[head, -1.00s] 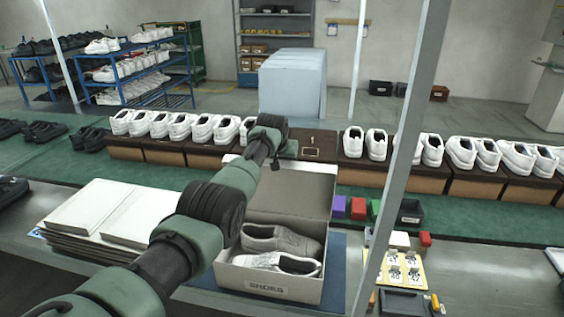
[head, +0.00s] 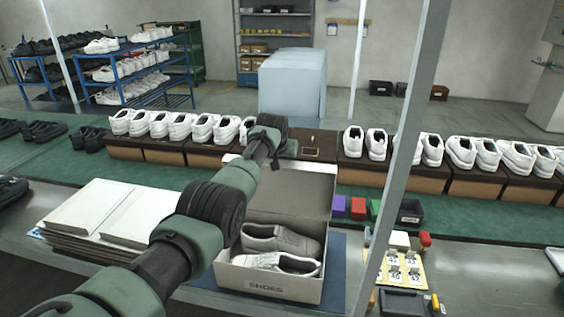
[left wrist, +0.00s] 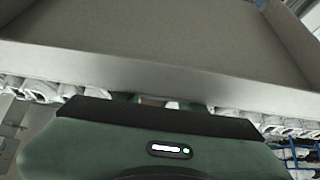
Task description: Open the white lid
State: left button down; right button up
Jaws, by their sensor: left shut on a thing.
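The white lid (head: 290,195) stands raised at the back of the shoe box, its grey inner side facing me. The box (head: 268,285), marked SHOES, is open at the top, with a pair of light grey shoes (head: 281,245) inside. My left arm reaches over the left side of the box to the lid's upper edge; its fingers are hidden in the head view. In the left wrist view the lid (left wrist: 150,65) spans the top of the picture, and my left gripper (left wrist: 160,100) is shut on its edge, fingertips mostly covered. My right gripper is not in view.
Stacked white cartons (head: 100,218) lie left of the box. A grey post (head: 405,150) rises at its right. Small coloured blocks (head: 357,208) and a black bin (head: 410,212) sit to the right. A row of white shoes (head: 180,126) on brown boxes runs behind.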

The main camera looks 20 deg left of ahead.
pick_arm(q)
jog(key=c, duration=0.8)
grip_release()
jog(key=shift+s+d+f, duration=0.1)
jog(key=shift+s+f, duration=0.15)
jog(key=shift+f, duration=0.45)
jog(key=shift+c, duration=0.2)
jog(key=shift+w+r+b+v, duration=0.15)
jog(key=shift+b+v, duration=0.15)
jog(key=shift+v, duration=1.4)
jog(key=shift+w+r+b+v, duration=0.1)
jog(key=shift+b+v, duration=0.2)
jog(key=shift+v, duration=1.35)
jog(key=shift+f, duration=0.1)
